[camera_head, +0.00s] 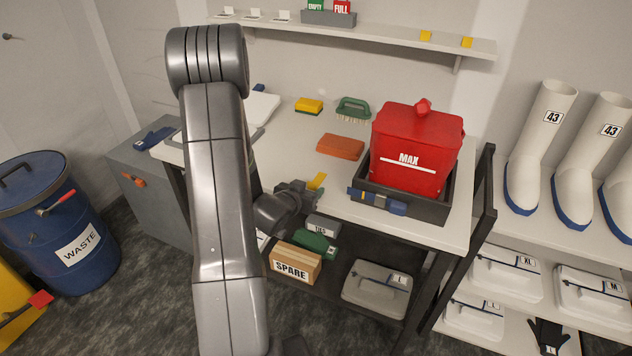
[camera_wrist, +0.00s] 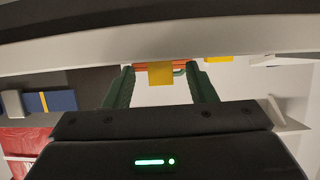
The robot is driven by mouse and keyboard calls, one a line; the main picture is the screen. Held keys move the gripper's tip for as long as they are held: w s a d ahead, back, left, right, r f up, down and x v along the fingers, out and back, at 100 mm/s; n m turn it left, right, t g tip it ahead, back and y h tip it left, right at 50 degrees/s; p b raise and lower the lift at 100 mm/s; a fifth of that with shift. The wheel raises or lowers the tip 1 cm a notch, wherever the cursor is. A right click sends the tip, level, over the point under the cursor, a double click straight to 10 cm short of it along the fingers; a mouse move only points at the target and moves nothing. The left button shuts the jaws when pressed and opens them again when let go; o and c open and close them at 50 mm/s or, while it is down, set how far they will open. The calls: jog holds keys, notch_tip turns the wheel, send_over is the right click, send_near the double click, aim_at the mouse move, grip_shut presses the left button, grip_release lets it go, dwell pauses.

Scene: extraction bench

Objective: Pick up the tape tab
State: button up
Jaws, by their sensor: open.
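The tape tab is a small yellow piece (camera_head: 317,181) at the front part of the white bench top, left of the red container. In the wrist view the yellow tab (camera_wrist: 160,74) shows between the two dark green fingers, with clear gaps on both sides. My gripper (camera_head: 306,190) is at the bench's front edge, close to the tab, with its fingers apart and nothing held. Part of the tab's near end is hidden by my gripper in the head view. I cannot tell whether a finger touches the bench.
An orange block (camera_head: 340,147) lies behind the tab. The red MAX container (camera_head: 416,150) stands in a dark tray (camera_head: 425,207) to the right. A yellow sponge (camera_head: 309,105) and green brush (camera_head: 352,106) lie farther back. A SPARE box (camera_head: 295,266) sits on the lower shelf.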

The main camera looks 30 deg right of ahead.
jog(key=c, duration=1)
jog(key=shift+c, duration=0.2)
jog(key=shift+r, duration=0.15)
